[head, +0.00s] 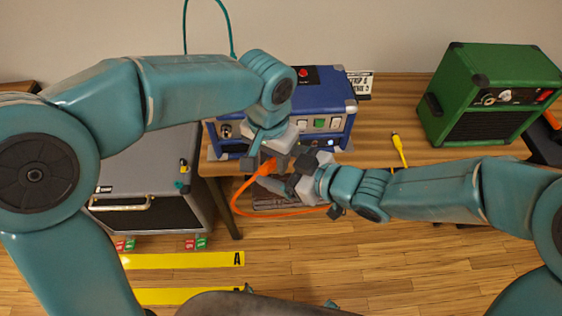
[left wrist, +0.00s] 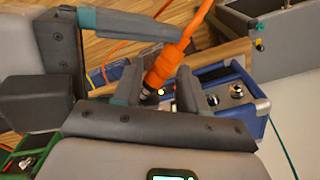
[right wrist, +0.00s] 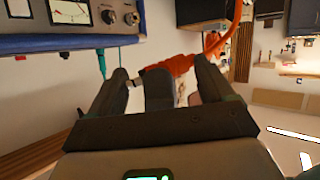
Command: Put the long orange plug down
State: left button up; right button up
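The long orange plug (head: 267,166) is held up in front of the table, below the blue unit, with its orange cable looping down. In the left wrist view the plug (left wrist: 172,65) lies between the fingers of my left gripper (left wrist: 160,82), metal tip toward the palm, and the gripper looks shut on it. My right gripper (head: 305,176) is close beside it. In the right wrist view its fingers (right wrist: 160,80) stand wide apart, with the plug (right wrist: 172,66) crosswise near the fingertips. The grippers overlap in the head view and hide part of the plug.
A blue unit (head: 325,107) with knobs stands on the wooden table (head: 390,110) behind the grippers. A green amp (head: 480,82) is at right, with a yellow plug (head: 398,148) left of it on bare wood. A grey case (head: 150,170) stands left. Yellow strips (head: 190,261) mark the floor.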

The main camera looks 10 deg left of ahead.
aim_at(271, 164)
pick_arm(q)
jog(key=o, duration=0.4)
jog(key=shift+s+f, duration=0.1)
jog(key=shift+s, duration=0.2)
jog(key=shift+w, duration=0.1)
notch_tip(271, 164, up, 12)
jog(key=w+a+f+n, duration=0.2)
jog(key=f+n, duration=0.1)
jog(key=f, duration=0.2)
jog(key=w+a+f+n, duration=0.3)
jog(key=f, duration=0.2)
notch_tip(271, 164, down, 15)
jog(key=s+n+h, duration=0.1)
jog(key=s+h, duration=0.1)
jog(key=shift+m+h, duration=0.5)
jog(key=shift+h, duration=0.4)
jog(key=s+f, duration=0.5)
jog(key=s+d+f, duration=0.1)
jog(key=s+f, duration=1.1)
jog(key=shift+s+d+f, duration=0.15)
jog(key=shift+d, duration=0.1)
